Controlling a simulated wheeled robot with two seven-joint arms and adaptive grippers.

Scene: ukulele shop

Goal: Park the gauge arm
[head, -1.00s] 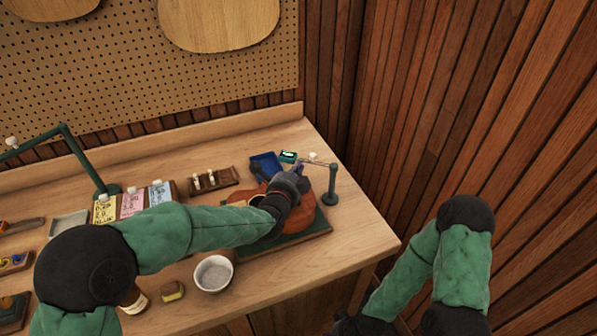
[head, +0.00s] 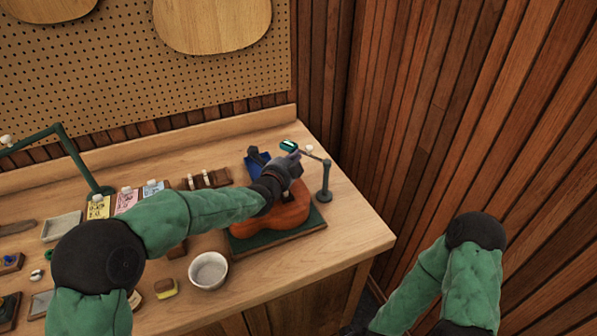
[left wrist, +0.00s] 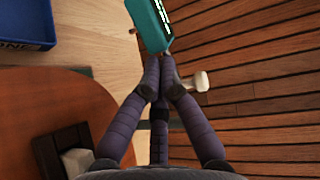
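The gauge arm (head: 316,156) is a thin rod on a dark green post (head: 325,183) at the bench's right end. It carries a teal gauge (head: 289,146) with a lit display and a pale knob (head: 309,149). My left gripper (head: 295,158) is at the rod, close to the gauge. In the left wrist view its dark fingers (left wrist: 160,72) are drawn together just below the gauge (left wrist: 150,24), with the knob (left wrist: 196,81) to their right. Whether the rod lies between the fingers is hidden. My right gripper is not in view.
An orange-brown ukulele body (head: 275,217) lies on a green mat (head: 262,245) under my left arm. A blue tray (head: 258,163) is behind it. A white bowl (head: 208,270) stands near the front edge. The wood-slat wall (head: 430,120) is at right.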

